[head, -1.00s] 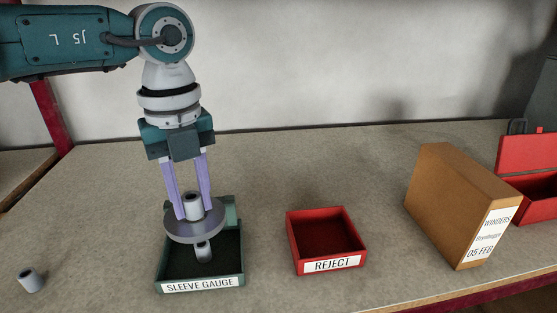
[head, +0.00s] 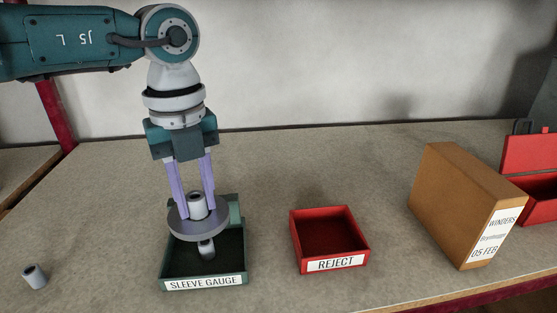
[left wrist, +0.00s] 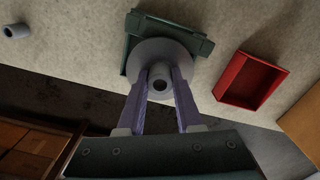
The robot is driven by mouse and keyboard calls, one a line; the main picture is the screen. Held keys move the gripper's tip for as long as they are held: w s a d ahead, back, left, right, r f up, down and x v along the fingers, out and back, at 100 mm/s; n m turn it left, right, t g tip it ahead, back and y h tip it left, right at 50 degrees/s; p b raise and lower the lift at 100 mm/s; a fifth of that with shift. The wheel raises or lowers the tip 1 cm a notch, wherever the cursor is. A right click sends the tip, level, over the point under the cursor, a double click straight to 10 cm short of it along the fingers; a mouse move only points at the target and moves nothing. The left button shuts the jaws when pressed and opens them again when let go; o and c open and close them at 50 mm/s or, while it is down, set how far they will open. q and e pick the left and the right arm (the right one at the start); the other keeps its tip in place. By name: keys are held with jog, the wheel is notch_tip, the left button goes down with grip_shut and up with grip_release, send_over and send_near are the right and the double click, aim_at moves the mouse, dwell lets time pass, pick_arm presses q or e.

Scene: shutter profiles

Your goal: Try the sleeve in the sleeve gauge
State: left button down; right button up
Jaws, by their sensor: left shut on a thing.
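My left gripper (head: 196,208) points down and is shut on a grey flanged sleeve, its fingers closed on the tube (head: 197,202) above a wide round disc (head: 185,228). The tube and disc also show in the left wrist view (left wrist: 160,78). The sleeve is upright, over the green tray labelled SLEEVE GAUGE (head: 204,282). A short grey stub (head: 206,250) shows below the disc; I cannot tell whether it belongs to the sleeve or stands in the gauge. The disc hides part of the tray, and contact cannot be told. My right gripper is out of view.
A red REJECT tray (head: 336,264) is empty, right of the gauge. A brown WINDERS box (head: 450,205) and a red container (head: 540,205) stand further right. The bench behind the trays is clear.

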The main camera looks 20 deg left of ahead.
pick_arm(q)
jog(key=c, duration=0.5)
grip_release()
jog(key=shift+r, duration=0.1)
notch_tip(320, 180, up, 10)
jog(key=shift+f, duration=0.1)
dwell(0.6)
